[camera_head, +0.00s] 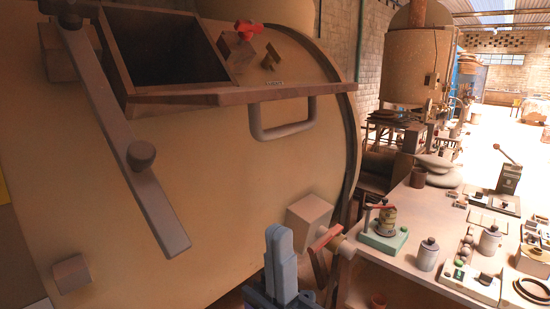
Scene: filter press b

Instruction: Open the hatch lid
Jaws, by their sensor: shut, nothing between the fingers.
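The hatch is a dark rectangular opening (160,45) with a brown frame, high on the cream drum-like body at upper left. The hatch lid appears to be the brown slab (235,94) below and right of the opening, seen nearly edge-on and sticking out, so the opening is uncovered. A grey U-shaped handle (283,132) hangs from the slab's underside. My gripper (279,233) is blue-grey, upright at bottom centre, with its fingers together and empty. In the picture it is below the handle and apart from it. How far the slab is swung is hard to tell.
A long grey bar (120,140) with a round knob crosses the drum's front at left. A block with a red-handled valve (325,238) is close right of my gripper. A workbench (385,272) at right carries several tools and jars. Another vessel (418,65) stands behind.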

